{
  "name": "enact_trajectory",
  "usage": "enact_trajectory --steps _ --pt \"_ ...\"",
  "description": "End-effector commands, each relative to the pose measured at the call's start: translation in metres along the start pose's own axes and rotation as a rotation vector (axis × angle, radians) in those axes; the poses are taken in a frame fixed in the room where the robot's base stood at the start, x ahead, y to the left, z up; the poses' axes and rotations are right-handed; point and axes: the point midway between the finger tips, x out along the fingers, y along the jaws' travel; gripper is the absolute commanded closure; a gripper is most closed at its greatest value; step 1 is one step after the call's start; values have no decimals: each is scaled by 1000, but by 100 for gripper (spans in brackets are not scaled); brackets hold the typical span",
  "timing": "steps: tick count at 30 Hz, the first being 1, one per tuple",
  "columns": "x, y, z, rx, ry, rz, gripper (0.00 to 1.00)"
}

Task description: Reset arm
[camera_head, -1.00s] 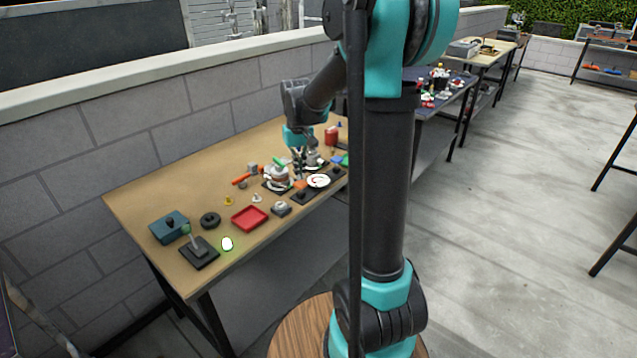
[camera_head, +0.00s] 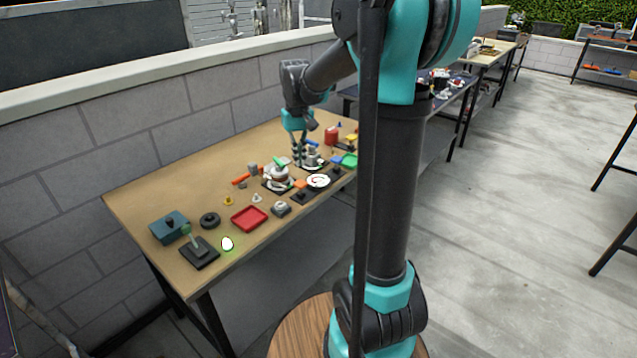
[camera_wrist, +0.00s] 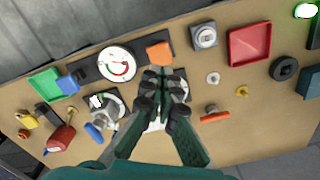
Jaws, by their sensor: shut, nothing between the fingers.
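My gripper (camera_head: 298,158) is above the right part of the wooden workbench (camera_head: 140,197), fingers pointing down. In the wrist view, my gripper (camera_wrist: 164,82) has its fingertips together with nothing held between them. The fingers cover part of a dark pad with a white item on the bench. An orange block (camera_wrist: 159,53) lies just beyond the fingertips in that view, and I cannot tell how high above the bench the fingertips are.
A red tray (camera_head: 249,218), a white round dial (camera_head: 318,181), a dark joystick box (camera_head: 199,252) and a blue box (camera_head: 169,227) stand on the bench. A silver device (camera_wrist: 106,105) is close left of the fingers in the wrist view. A block wall (camera_head: 150,138) runs behind.

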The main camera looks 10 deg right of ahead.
Motion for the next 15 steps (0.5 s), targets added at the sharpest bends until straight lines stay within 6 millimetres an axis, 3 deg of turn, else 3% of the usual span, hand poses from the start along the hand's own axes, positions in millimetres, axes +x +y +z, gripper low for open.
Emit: enact_trajectory --steps 10,15 --pt "3 1 7 4 12 0 100" --pt "26 8 51 25 82 2 100"
